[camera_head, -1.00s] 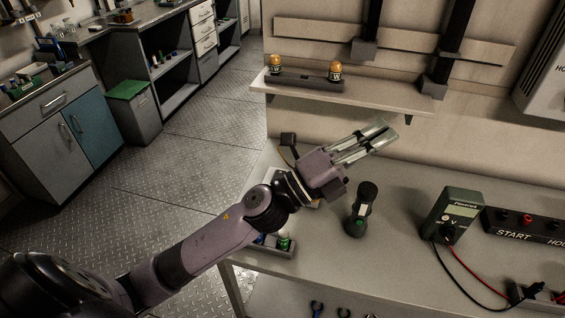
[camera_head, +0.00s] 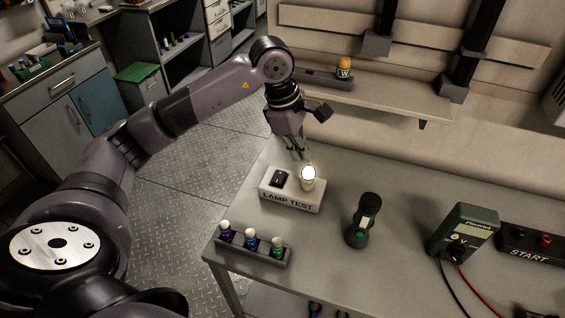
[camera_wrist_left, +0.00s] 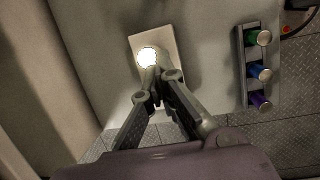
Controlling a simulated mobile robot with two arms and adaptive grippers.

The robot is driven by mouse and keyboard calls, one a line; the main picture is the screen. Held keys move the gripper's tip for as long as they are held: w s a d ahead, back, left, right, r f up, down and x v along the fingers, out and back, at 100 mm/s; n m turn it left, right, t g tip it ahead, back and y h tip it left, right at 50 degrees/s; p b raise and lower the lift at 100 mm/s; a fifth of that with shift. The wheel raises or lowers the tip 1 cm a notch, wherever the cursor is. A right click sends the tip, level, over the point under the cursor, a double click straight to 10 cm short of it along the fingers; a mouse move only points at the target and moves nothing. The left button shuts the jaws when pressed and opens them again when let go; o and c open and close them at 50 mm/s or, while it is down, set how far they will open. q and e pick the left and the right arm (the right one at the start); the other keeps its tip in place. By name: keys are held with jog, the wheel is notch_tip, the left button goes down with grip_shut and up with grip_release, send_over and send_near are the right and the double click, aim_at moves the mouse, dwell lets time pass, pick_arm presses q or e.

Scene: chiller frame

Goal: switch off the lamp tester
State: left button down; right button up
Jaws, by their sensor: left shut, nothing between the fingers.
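The lamp tester (camera_head: 291,205) is a white box marked LAMP TEST on the bench. A black rocker switch (camera_head: 281,178) sits on its left part. A lamp (camera_head: 309,179) glows bright white on its right part. My left gripper (camera_head: 304,157) points down, shut and empty, just behind and above the tester, close to the lamp. In the left wrist view the tester (camera_wrist_left: 167,42) and its lit lamp (camera_wrist_left: 147,57) lie past the shut fingertips; the switch is hidden behind the fingers there. Whether the fingers touch the tester cannot be told. My right gripper is not in view.
A rack of small coloured bulbs (camera_head: 270,255) stands at the bench's front left corner. A dark torch-like object (camera_head: 363,220) stands right of the tester. A green meter (camera_head: 466,230) with leads is farther right. A shelf (camera_head: 390,105) runs behind.

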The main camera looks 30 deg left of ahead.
aim_at(278, 174)
pick_arm(q)
jog(key=a+r+y, duration=0.2)
jog(key=a+y, duration=0.1)
jog(key=a, duration=0.4)
jog(key=shift+w+a+n, duration=0.2)
jog(key=shift+a+n, duration=0.05)
jog(key=shift+n, duration=0.05)
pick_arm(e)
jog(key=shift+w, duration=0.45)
pick_arm(q)
jog(key=f+p, duration=0.1)
jog(key=f, duration=0.3)
jog(key=w+f+p, duration=0.1)
jog(key=f+p, duration=0.1)
jog(key=f, duration=0.3)
jog(key=f+p, duration=0.1)
jog(key=f, duration=0.4)
jog(key=shift+w+a, duration=0.15)
jog(key=shift+w, duration=0.2)
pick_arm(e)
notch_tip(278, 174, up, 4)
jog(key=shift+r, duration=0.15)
